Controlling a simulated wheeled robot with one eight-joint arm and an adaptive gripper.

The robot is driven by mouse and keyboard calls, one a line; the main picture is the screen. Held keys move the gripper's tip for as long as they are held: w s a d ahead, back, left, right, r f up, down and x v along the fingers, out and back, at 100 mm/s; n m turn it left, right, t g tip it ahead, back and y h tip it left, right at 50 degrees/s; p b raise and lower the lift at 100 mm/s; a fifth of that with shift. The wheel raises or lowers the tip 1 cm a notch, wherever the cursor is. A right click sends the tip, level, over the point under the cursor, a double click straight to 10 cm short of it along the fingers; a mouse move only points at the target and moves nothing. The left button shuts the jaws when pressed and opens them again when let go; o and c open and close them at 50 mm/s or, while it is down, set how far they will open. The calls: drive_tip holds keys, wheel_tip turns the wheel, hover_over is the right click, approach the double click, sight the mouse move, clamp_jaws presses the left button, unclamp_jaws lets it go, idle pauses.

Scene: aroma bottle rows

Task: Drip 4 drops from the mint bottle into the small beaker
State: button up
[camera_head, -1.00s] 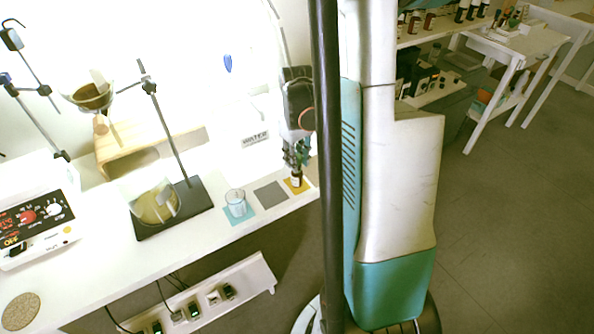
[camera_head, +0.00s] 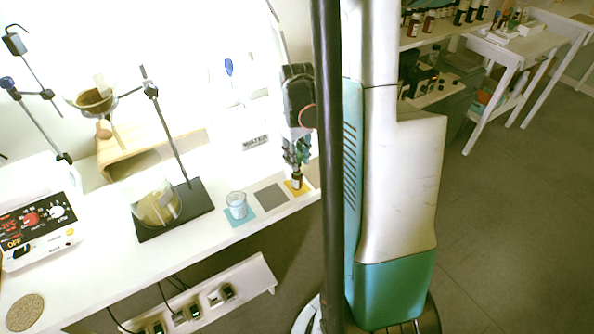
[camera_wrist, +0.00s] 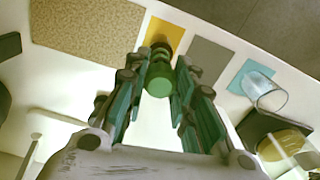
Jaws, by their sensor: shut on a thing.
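The bottle (camera_head: 297,182) is dark with a pale label and stands upright at the yellow mat (camera_head: 303,187). In the wrist view its green cap (camera_wrist: 159,82) sits between the fingers, over the yellow mat (camera_wrist: 172,31). I cannot read its label. My gripper (camera_head: 296,160) points down from above; it also shows in the wrist view (camera_wrist: 158,88), shut on the bottle at its top. The small beaker (camera_head: 237,205) is clear glass and stands on the blue mat (camera_head: 248,217); it also shows in the wrist view (camera_wrist: 266,92).
A grey mat (camera_head: 271,197) lies bare between the yellow and blue mats. A stand (camera_head: 172,130) with a flask (camera_head: 157,203) of yellowish liquid is left of the beaker. A control box (camera_head: 40,228) and a cork disc (camera_head: 25,312) are farther left.

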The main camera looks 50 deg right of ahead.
wheel_tip(320, 180, up, 7)
drive_tip(key=p, duration=0.4)
drive_tip(key=shift+p, duration=0.3)
drive_tip(key=shift+a, duration=0.1)
